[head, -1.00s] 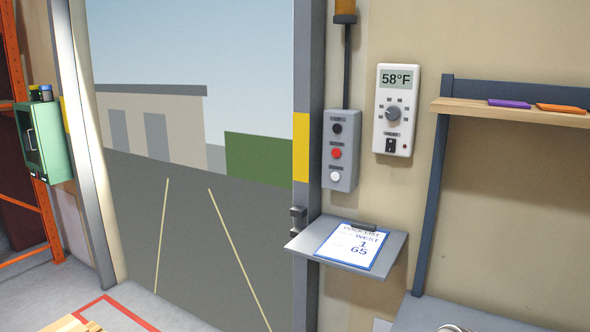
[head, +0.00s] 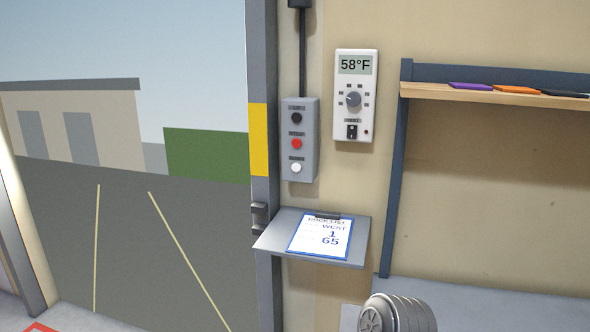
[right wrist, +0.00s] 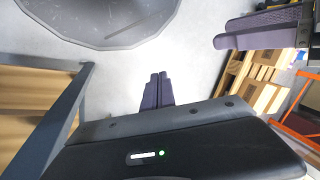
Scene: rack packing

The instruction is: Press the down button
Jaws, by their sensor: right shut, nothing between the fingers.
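A grey control box (head: 300,140) is fixed to the wall beside the door frame in the head view. It has a black button (head: 297,118) on top, a red button (head: 296,143) in the middle and a white button (head: 296,168) at the bottom. The small labels above the buttons are too small to read. My right gripper (right wrist: 158,78) shows in the right wrist view, its dark fingers together and empty, over the grey floor. Neither gripper shows in the head view, and the control box is not in the right wrist view.
A small shelf with a clipboard (head: 320,238) juts out below the box. A white thermostat panel (head: 355,95) reading 58°F is to its right. A wooden wall shelf (head: 480,95) is further right. The open doorway lies left. Wooden pallets (right wrist: 255,90) show in the right wrist view.

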